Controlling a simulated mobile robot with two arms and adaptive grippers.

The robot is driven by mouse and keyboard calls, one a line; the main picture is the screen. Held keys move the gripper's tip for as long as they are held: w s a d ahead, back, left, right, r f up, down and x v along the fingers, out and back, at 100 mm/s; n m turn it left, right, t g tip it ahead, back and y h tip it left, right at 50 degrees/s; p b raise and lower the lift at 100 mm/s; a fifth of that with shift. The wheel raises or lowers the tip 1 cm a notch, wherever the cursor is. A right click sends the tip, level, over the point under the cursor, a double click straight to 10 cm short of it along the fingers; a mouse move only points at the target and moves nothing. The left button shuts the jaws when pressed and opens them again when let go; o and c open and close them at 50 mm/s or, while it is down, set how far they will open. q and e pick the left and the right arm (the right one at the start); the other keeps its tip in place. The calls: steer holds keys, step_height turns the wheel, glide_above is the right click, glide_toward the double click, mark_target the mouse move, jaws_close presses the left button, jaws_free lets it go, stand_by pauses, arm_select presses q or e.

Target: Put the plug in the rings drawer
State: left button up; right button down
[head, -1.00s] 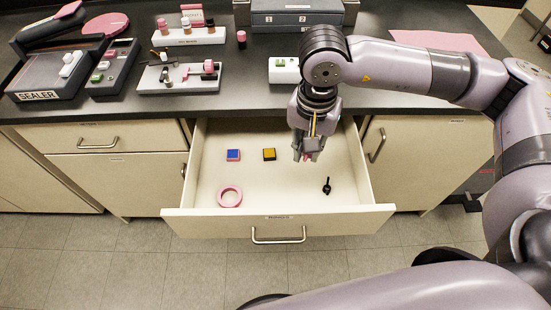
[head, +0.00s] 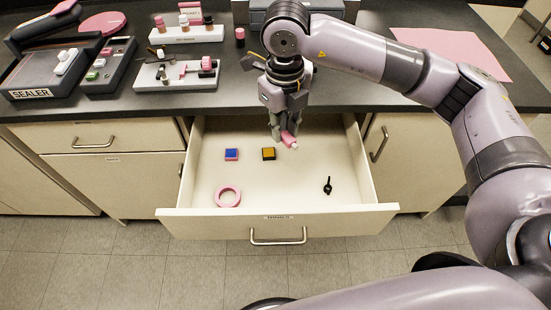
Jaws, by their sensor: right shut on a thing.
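My right gripper (head: 283,131) points down over the back of the open drawer (head: 222,224) and is shut on a small pink piece with a pale tip, which I take for the plug (head: 289,141). The plug is tilted and appears to hang above the drawer floor, apart from the things lying there. The drawer is pulled out under the counter; the label on its front is too small to read surely. My left gripper is out of view.
The dark counter (head: 350,92) holds the sealer (head: 45,85), a grey tray of small parts (head: 177,82) and a white rack with pink-capped bottles (head: 186,33). A pink mat (head: 455,48) lies at right. The drawer's middle floor is clear.

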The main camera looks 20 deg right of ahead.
steer(key=w+a+m, duration=0.1)
steer(key=m, duration=0.6)
steer(key=p, duration=0.1)
glide_toward(276, 181)
step_height(276, 181, down, 6)
steer(key=shift+f, duration=0.35)
steer(key=shift+w, duration=0.1)
steer(key=shift+f, duration=0.2)
steer(key=c, duration=1.5)
jaws_free()
steer(key=shift+r, duration=0.1)
